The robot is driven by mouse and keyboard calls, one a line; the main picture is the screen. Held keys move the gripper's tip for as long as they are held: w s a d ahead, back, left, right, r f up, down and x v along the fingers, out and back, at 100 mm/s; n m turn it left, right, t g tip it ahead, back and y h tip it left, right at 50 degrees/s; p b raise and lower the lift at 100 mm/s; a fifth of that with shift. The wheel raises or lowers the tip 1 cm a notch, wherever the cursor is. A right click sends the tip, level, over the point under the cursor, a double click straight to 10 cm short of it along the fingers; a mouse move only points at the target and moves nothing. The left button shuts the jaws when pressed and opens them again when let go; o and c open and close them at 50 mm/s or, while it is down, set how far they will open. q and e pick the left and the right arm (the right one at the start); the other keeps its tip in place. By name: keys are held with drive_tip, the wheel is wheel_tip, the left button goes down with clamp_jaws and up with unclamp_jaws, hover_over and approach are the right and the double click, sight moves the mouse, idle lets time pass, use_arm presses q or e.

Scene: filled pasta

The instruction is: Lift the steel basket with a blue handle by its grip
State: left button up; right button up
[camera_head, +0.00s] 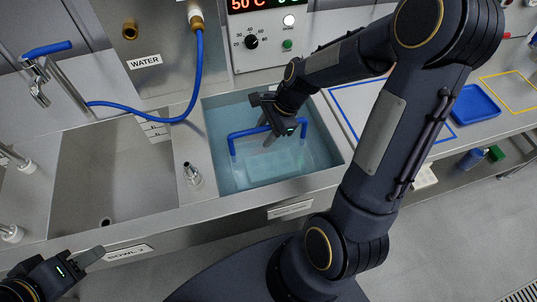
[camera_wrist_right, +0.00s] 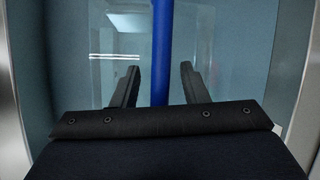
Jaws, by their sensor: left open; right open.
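The basket's blue handle (camera_head: 243,133) arches over the water bath (camera_head: 330,172) in the head view. The basket's steel body is hard to make out in the water. My right gripper (camera_head: 270,140) is over the bath at the handle's top bar. In the right wrist view the blue handle (camera_wrist_right: 161,50) runs between the two open fingers of my right gripper (camera_wrist_right: 160,88), with a gap on each side. My left gripper (camera_head: 98,258) is at the lower left of the head view, open and away from the basket; only part of it shows.
An empty sink (camera_head: 110,175) lies left of the bath, with a blue-handled tap (camera_head: 47,49) and a blue hose (camera_head: 197,75). A control panel (camera_head: 262,35) stands behind the bath. A blue tray (camera_head: 475,104) sits on the counter at right.

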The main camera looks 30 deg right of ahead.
drive_tip(key=shift+f, duration=0.25)
idle(0.3)
clamp_jaws()
idle(1.3)
